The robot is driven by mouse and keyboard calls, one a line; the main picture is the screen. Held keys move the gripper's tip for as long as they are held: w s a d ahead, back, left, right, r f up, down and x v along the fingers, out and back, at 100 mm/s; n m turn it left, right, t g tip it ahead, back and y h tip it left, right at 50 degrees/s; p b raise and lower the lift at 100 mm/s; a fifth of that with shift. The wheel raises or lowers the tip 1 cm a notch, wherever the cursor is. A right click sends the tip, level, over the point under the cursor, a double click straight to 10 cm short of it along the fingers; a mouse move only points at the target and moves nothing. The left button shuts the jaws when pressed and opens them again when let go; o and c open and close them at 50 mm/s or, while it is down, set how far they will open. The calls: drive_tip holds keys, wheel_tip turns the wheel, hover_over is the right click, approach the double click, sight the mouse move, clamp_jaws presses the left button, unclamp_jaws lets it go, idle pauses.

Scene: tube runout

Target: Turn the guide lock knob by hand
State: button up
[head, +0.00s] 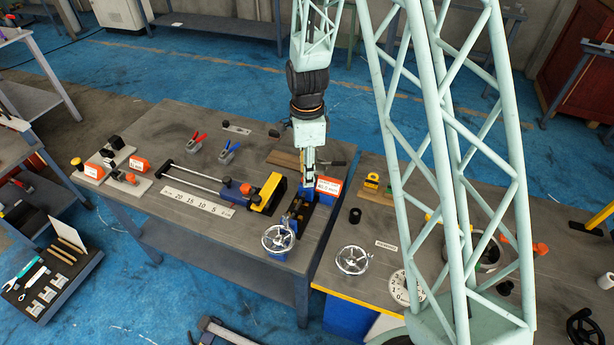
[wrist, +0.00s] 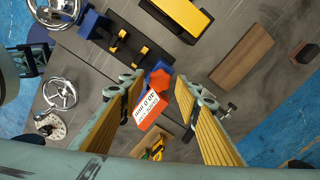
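An orange-red lobed knob (wrist: 160,81) shows in the wrist view beside a blue block (wrist: 154,66). I take it to be the guide lock knob; its label cannot be read as such. My gripper (wrist: 157,90) is open, its two yellow-padded fingers pointing towards the knob, which appears between the fingertips. I see no contact; the remaining depth gap is hard to judge. In the head view my gripper (head: 309,170) hangs over the right end of the left bench, and the knob is not clearly visible there.
An orange-and-white measurement card (head: 328,185) stands close beside my gripper; it also shows in the wrist view (wrist: 146,111). A chrome handwheel (head: 278,239) is at the bench front. A yellow-and-black block (head: 269,191) lies left, a wooden block (wrist: 241,57) nearby.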

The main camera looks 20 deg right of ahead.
drive_tip(key=shift+f, duration=0.35)
drive_tip(key=shift+f+b, duration=0.1)
drive_tip(key=shift+b, duration=0.2)
drive_tip(key=shift+c, duration=0.6)
drive_tip(key=c, duration=0.6)
